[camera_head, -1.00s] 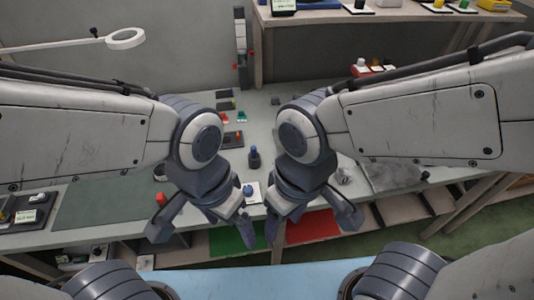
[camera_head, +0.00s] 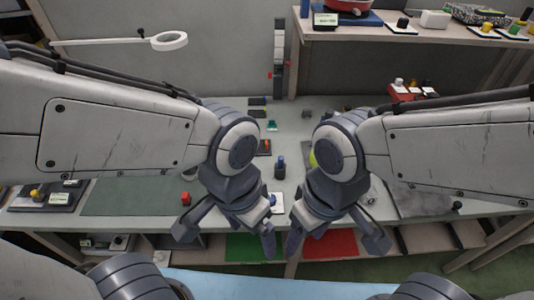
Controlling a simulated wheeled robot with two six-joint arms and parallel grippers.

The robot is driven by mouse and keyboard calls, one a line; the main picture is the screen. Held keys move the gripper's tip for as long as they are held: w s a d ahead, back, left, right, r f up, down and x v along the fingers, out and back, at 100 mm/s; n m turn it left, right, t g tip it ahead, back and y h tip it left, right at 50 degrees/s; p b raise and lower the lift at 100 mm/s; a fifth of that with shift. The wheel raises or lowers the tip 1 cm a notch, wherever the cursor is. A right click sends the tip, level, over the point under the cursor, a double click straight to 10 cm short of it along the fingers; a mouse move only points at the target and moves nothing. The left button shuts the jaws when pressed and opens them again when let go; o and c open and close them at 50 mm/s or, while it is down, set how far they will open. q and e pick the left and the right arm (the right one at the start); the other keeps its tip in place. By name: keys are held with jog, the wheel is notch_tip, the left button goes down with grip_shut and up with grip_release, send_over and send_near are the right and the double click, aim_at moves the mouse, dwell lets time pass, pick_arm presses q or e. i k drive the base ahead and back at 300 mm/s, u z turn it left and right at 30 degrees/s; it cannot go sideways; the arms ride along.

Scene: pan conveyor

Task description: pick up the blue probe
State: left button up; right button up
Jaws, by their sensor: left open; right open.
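Two blue items show in the head view, and I cannot tell for certain which is the blue probe. A dark blue upright item (camera_head: 280,168) stands on the grey table between my two wrists. A smaller blue piece (camera_head: 273,197) sits on a white card nearer the front edge, partly beside my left gripper. My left gripper (camera_head: 227,240) is open and empty, pointing down over the front of the table. My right gripper (camera_head: 335,240) is open and empty to its right. Neither gripper touches either blue item. My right wrist hides part of the table.
A green panel (camera_head: 243,247) and a red panel (camera_head: 330,243) lie below the table's front edge. A small red piece (camera_head: 186,198) stands by a dark green mat (camera_head: 130,196). A shelf (camera_head: 400,42) with goods is at the back right.

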aim_at(280, 159)
jog(key=z, duration=0.95)
jog(key=k, duration=1.2)
jog(key=z, duration=1.1)
jog(key=i, duration=0.7)
jog(key=u, duration=0.4)
jog(key=i, duration=1.05)
jog(key=u, duration=1.5)
jog(key=i, duration=0.9)
jog(key=u, duration=1.1)
